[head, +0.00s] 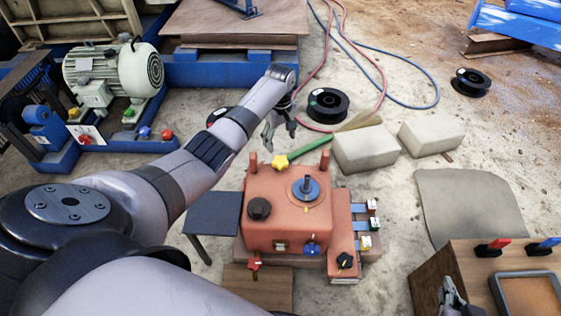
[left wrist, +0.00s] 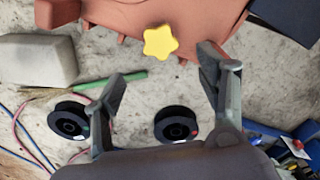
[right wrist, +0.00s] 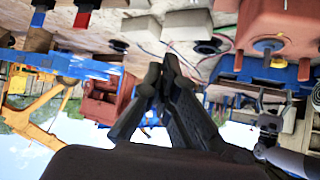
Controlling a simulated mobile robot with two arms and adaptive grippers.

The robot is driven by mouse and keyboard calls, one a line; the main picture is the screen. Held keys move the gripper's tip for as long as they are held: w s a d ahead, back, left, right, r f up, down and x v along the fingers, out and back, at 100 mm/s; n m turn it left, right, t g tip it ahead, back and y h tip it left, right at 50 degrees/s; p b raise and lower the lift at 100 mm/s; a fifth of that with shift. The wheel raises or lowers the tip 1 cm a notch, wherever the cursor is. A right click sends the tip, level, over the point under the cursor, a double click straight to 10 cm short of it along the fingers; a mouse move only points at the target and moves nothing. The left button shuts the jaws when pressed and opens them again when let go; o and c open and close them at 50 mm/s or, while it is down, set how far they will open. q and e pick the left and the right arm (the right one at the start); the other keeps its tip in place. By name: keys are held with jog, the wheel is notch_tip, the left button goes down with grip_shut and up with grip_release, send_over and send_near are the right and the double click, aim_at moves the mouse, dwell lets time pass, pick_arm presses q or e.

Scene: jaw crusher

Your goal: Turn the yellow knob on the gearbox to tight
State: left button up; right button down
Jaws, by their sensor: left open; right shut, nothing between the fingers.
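The yellow star-shaped knob (head: 281,161) sits on the far side of the orange-red gearbox (head: 262,233). My left gripper (head: 281,136) is open just beyond the knob, apart from it. In the left wrist view the yellow knob (left wrist: 160,42) shows at the top against the gearbox edge (left wrist: 118,17), between the directions of my two spread fingers (left wrist: 161,68). Nothing is between the fingers. My right gripper (head: 452,293) is at the bottom right of the head view, away from the gearbox. It is shut and empty in the right wrist view (right wrist: 161,68).
The gearbox also carries a black knob (head: 259,208), a blue knob (head: 312,249) and a red knob (head: 254,264). Pale blocks (head: 365,149), a green bar (head: 309,151) and a black reel (head: 328,105) lie beyond it. A wooden table (head: 447,262) stands at right.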

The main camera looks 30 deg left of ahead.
aim_at(280, 161)
pick_arm(q)
notch_tip(280, 161, down, 4)
jog(key=shift+r+b, duration=0.1)
jog(key=shift+b, duration=0.65)
notch_tip(280, 161, down, 2)
jog(key=shift+f+b, duration=0.2)
jog(key=shift+b, duration=0.4)
pick_arm(e)
jog(key=w+a+r+t+y, duration=0.25)
jog(key=w+r+t, duration=0.4)
jog(key=r, duration=0.45)
pick_arm(q)
notch_tip(280, 161, down, 2)
jog(key=shift+f+b, duration=0.1)
jog(key=shift+b, duration=0.5)
notch_tip(280, 161, down, 2)
jog(key=shift+f+b, duration=0.15)
jog(key=shift+b, duration=0.5)
jog(key=shift+f, duration=0.1)
pick_arm(e)
jog(key=s+a+r+t+y, duration=0.1)
jog(key=s+r+t+y, duration=0.1)
jog(key=s+r+t, duration=0.3)
notch_tip(280, 161, up, 7)
jog(key=t, duration=0.3)
jog(key=shift+f+n, duration=0.2)
jog(key=shift+n, duration=0.1)
jog(key=shift+t+y, duration=0.25)
